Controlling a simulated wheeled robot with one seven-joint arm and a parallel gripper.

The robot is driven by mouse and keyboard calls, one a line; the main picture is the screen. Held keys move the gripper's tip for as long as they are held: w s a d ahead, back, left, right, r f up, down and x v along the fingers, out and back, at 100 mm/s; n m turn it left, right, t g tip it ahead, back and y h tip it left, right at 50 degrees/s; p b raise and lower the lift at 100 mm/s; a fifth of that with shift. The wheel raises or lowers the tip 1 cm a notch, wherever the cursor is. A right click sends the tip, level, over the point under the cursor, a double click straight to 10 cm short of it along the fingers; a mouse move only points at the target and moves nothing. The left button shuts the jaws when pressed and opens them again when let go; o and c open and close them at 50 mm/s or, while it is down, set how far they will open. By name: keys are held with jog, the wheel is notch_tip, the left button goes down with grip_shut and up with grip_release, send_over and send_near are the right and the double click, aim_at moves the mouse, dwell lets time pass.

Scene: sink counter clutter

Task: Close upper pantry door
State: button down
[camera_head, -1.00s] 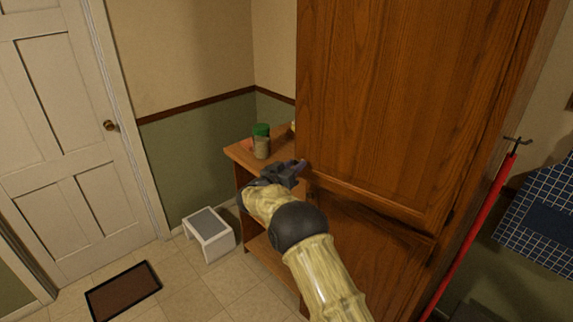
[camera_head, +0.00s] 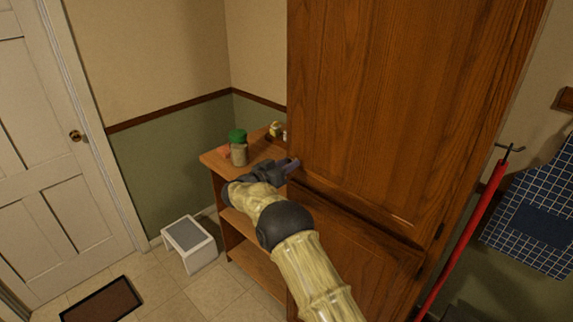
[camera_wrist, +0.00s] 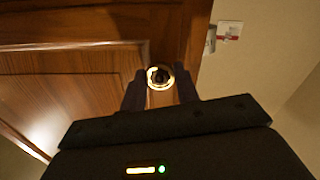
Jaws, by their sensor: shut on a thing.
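The upper pantry door (camera_head: 390,110) is a tall brown wooden panel at the centre right of the head view. Its lower left corner is beside my gripper (camera_head: 290,165). In the wrist view the door's wood (camera_wrist: 70,75) fills the left and top. A round knob (camera_wrist: 158,77) with a bright metal ring sits between the fingers of my gripper (camera_wrist: 160,90), which is shut on it. The hand hides the knob in the head view. A dark line runs beneath the upper door, above the lower pantry door (camera_head: 350,255). I cannot tell how far the upper door stands open.
A wooden shelf unit (camera_head: 213,160) left of the pantry holds a green-lidded jar (camera_head: 238,150) and small items. A white step stool (camera_head: 190,243) and a dark mat (camera_head: 102,300) are on the floor. A red pole (camera_head: 465,235) stands at right.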

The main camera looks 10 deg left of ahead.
jog(key=c, duration=1.4)
grip_release()
jog(key=shift+w+d+r, duration=0.15)
jog(key=shift+d, duration=0.1)
jog(key=o, duration=0.4)
jog(key=shift+w+d, duration=0.1)
jog(key=shift+w, duration=0.1)
jog(key=shift+c, duration=0.2)
jog(key=shift+a+f, duration=0.25)
jog(key=shift+a, duration=0.05)
jog(key=b+v, duration=0.5)
jog(key=v, duration=1.2)
jog(key=shift+a+b, duration=0.15)
jog(key=shift+b, duration=0.2)
